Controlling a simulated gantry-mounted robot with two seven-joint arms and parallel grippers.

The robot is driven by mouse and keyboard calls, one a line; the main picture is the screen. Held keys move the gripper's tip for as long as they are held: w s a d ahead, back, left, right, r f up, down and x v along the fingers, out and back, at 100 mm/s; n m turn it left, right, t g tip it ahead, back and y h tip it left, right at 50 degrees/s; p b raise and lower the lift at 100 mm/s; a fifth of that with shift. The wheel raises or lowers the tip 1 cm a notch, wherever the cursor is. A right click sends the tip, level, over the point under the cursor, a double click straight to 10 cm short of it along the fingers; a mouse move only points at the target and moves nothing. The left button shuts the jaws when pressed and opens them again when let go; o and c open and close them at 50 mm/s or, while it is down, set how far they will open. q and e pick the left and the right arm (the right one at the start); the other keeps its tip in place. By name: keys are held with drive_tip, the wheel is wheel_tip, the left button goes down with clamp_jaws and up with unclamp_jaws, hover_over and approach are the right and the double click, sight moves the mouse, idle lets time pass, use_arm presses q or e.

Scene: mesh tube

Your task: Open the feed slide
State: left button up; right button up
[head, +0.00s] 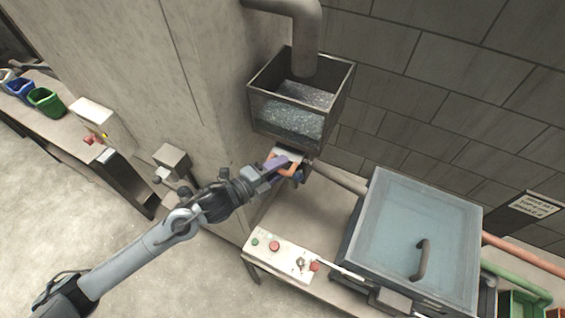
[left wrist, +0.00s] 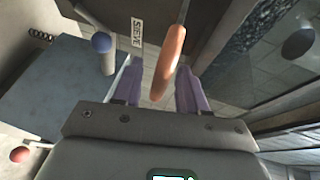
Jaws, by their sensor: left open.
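The feed slide's pale plate (head: 289,155) shows just under the glass-sided hopper (head: 290,115), which holds grey granular material. An orange handle (head: 291,168) sits in front of it, partly hidden by my gripper. My left gripper (head: 281,166) is at this handle with its purple fingers apart. In the left wrist view the orange handle (left wrist: 169,62) lies between the two open fingers of my left gripper (left wrist: 158,75), nearer the right finger. I cannot tell whether a finger touches it. My right gripper is not in view.
A blue knob (left wrist: 101,42) and a "SIEVE" label (left wrist: 137,36) are close to the left finger. A button panel (head: 280,255) and a lidded tank (head: 415,235) stand at the lower right. A concrete pillar (head: 180,75) rises behind my arm.

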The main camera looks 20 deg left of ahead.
use_arm(q)
drive_tip(key=shift+x, duration=0.9)
clamp_jaws()
drive_tip(key=shift+f, duration=0.1)
